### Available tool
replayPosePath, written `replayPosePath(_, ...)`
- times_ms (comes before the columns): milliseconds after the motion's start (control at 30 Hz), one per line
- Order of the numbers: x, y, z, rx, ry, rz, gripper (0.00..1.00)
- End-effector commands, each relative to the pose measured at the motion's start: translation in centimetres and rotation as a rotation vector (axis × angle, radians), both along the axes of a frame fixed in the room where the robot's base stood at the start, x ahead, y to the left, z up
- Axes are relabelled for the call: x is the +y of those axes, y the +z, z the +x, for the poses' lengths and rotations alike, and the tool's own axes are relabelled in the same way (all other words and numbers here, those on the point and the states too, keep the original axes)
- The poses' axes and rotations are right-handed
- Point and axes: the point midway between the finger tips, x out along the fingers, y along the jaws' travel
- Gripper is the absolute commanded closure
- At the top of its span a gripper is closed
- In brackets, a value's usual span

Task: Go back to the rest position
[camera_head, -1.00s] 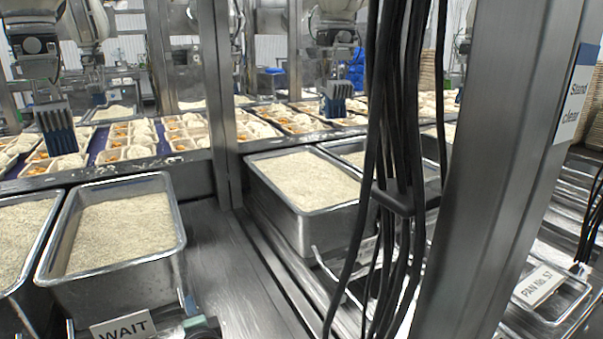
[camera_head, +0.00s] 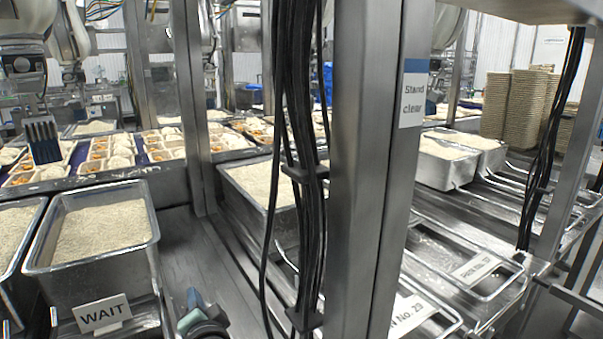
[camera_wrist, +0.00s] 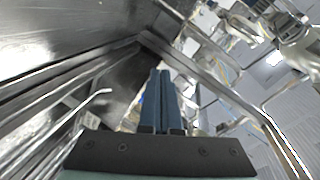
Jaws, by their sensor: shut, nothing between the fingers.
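My gripper (camera_wrist: 160,100) shows in the wrist view, its two blue fingers side by side and shut with nothing between them. It points toward a steel frame and metal surfaces, and holds nothing. In the head view, a small blue-green and dark part at the bottom edge looks like the end of my arm; its fingers cannot be made out there. It is just right of the WAIT sign (camera_head: 102,314).
Rice pans stand at left (camera_head: 100,228), behind the post and on the right rack (camera_head: 447,172). A steel post (camera_head: 372,160) with hanging black cables (camera_head: 297,150) crosses the middle. Stacked trays (camera_head: 515,105) stand at back right. Other robots work over food trays (camera_head: 110,155).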

Motion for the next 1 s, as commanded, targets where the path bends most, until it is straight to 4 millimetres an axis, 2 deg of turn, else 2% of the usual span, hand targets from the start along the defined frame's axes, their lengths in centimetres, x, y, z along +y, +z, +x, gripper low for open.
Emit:
replayPosePath(33,-1.6,1.8,-0.2,-0.049,-0.009,-0.071,1.00)
replayPosePath(133,-4.9,5.4,-1.1,-0.148,-0.033,-0.254,1.00)
replayPosePath(267,-10.2,10.4,-3.5,-0.266,-0.096,-0.532,1.00)
replayPosePath(400,-15.5,15.0,-7.0,-0.340,-0.181,-0.806,1.00)
replayPosePath(533,-20.0,18.5,-11.1,-0.369,-0.271,-1.031,1.00)
replayPosePath(567,-20.5,20.2,-11.7,-0.383,-0.290,-1.063,1.00)
replayPosePath(600,-20.1,23.9,-11.6,-0.436,-0.310,-1.045,1.00)
replayPosePath(767,-19.9,34.6,-13.2,-0.623,-0.418,-1.013,1.00)
replayPosePath(900,-19.9,44.1,-15.8,-0.794,-0.516,-0.977,1.00)
replayPosePath(1000,-19.8,50.2,-18.0,-0.913,-0.584,-0.950,1.00)
